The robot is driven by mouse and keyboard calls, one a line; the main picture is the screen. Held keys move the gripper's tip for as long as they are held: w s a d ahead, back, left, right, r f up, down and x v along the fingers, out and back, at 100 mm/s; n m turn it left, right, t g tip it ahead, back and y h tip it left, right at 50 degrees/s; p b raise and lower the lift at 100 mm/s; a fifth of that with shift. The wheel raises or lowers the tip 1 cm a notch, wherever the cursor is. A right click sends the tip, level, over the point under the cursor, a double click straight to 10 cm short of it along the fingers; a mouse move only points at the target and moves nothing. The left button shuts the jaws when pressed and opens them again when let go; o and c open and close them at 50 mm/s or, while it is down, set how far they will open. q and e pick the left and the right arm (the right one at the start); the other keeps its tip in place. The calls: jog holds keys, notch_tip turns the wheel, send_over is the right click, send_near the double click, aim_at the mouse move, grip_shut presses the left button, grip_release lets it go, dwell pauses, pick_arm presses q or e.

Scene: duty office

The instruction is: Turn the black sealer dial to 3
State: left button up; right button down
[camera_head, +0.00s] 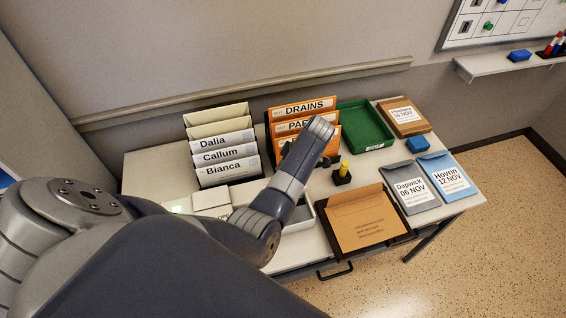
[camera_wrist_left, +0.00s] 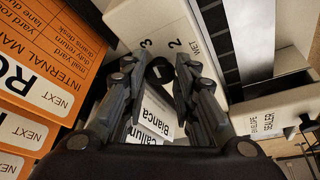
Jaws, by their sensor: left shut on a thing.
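The white sealer (camera_wrist_left: 140,22) fills the top of the left wrist view, with the printed numbers 3 and 2 beside its black dial (camera_wrist_left: 158,72). My left gripper (camera_wrist_left: 167,68) is shut on the dial, one finger on each side. The fingers hide part of the dial, so its exact setting cannot be read. In the head view, white casing (camera_head: 245,192) shows beside my left arm, which covers the dial. My right gripper is not in view.
Orange folders (camera_head: 303,107) and white name files (camera_head: 222,153) stand behind my arm.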

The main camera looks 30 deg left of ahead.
pick_arm(q)
jog(key=shift+w+a+r+n+g+b, duration=0.15)
jog(key=shift+n+g+b, duration=0.35)
jog(key=shift+n, duration=0.6)
jog(key=o, duration=1.1)
jog(key=shift+a, duration=0.1)
jog(key=v, duration=1.1)
jog(key=shift+r, duration=0.4)
jog(key=shift+f, duration=0.1)
